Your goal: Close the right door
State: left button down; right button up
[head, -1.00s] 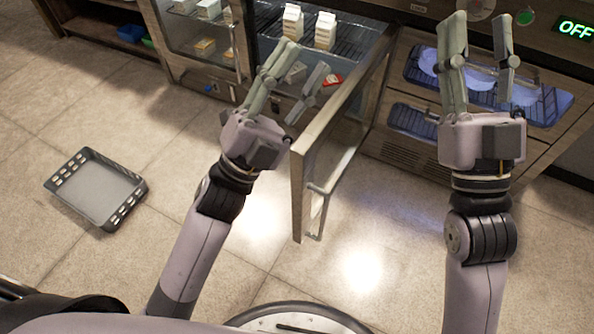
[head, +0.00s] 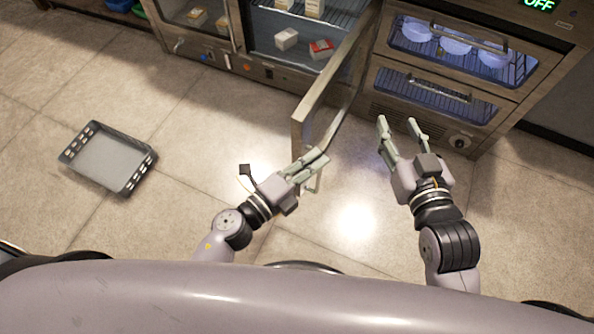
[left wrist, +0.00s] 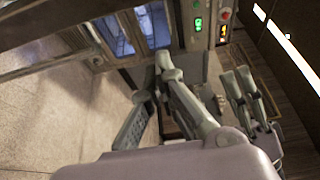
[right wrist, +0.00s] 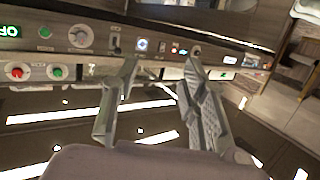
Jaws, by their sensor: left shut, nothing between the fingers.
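The right door (head: 312,104) of the glass-fronted cabinet stands swung open toward me, its handle (head: 315,184) low on its near side. My left gripper (head: 323,157) is shut and empty; its fingertips overlap the door's lower near end in the head view, and I cannot tell whether they touch it.
Small cartons, including a white box (head: 286,39) and a red-and-white box (head: 321,48), sit inside the open cabinet. The lit oven (head: 440,80) stands right of the door. A grey tray (head: 105,160) lies on the floor at left. Floor between is clear.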

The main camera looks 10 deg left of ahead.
aim_at(304, 149)
pick_arm(q)
jog(key=shift+w+a+b, duration=0.2)
jog(key=shift+w+a, duration=0.4)
jog(key=shift+w, duration=0.2)
jog(key=shift+w+a+b, duration=0.15)
jog(key=shift+w+a, duration=0.4)
jog(key=shift+w, duration=0.2)
pick_arm(e)
jog(key=shift+w+a+r+t, duration=0.15)
jog(key=shift+r+t, duration=0.35)
jog(key=shift+r, duration=0.35)
jog(key=shift+w+a+r+t, duration=0.15)
jog(key=shift+r+t, duration=0.35)
jog(key=shift+r, duration=0.3)
pick_arm(q)
jog(key=shift+a, duration=0.1)
